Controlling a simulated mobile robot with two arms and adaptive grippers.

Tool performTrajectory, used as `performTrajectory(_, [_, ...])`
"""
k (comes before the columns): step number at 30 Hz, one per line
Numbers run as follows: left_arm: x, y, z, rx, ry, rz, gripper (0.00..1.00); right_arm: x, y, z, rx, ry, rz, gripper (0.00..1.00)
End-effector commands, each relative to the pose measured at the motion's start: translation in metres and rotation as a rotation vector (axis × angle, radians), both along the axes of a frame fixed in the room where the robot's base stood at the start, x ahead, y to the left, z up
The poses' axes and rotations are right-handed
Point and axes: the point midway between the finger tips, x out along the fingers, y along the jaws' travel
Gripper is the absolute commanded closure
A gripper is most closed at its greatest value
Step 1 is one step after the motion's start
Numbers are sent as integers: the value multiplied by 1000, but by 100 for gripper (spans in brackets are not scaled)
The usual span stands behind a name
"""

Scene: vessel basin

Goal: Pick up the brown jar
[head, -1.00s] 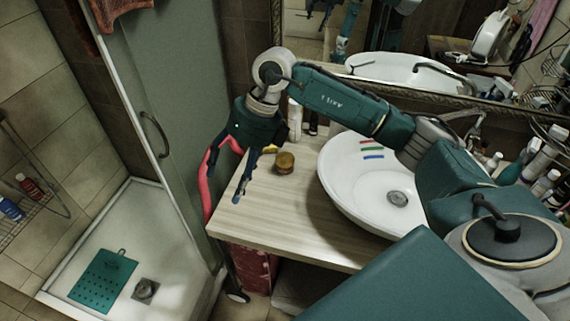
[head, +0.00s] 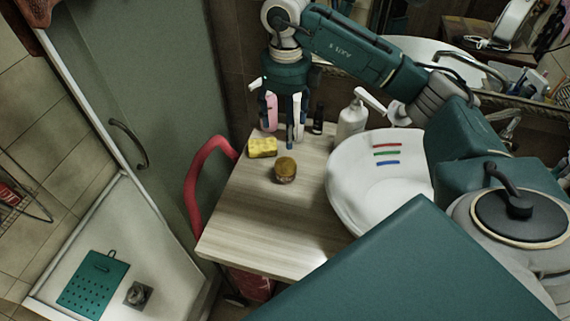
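The brown jar (head: 285,171) stands upright on the wooden counter (head: 245,225), left of the white basin. It has a mustard-brown lid and a darker body. My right gripper (head: 284,138), on the arm from the right, points down with its fingers spread. It is open, with nothing seen between the fingers. It appears behind and above the jar, apart from it. The jar is fully visible. My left gripper is out of view.
A yellow sponge (head: 262,148) lies left of the jar. A pink bottle (head: 270,113), a small dark bottle (head: 318,121) and a white pump bottle (head: 351,122) stand behind. The basin (head: 343,178) is at right. The counter's front is clear.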

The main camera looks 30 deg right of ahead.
Motion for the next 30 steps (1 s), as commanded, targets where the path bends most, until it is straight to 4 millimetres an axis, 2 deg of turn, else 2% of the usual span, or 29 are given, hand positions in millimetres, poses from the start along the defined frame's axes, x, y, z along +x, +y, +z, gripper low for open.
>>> performTrajectory(1, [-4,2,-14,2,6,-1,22,0,0,-14,1,0,1,30])
performTrajectory(9, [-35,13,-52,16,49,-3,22,0,1,-49,1,0,1,30])
performTrajectory(14, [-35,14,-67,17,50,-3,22,0,1,-64,1,-1,1,30])
performTrajectory(17, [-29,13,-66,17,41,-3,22,0,1,-71,2,1,1,30])
performTrajectory(23, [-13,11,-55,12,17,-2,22,-1,1,-100,2,5,1,30])
performTrajectory(30, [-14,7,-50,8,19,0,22,0,0,-122,2,2,0,30])
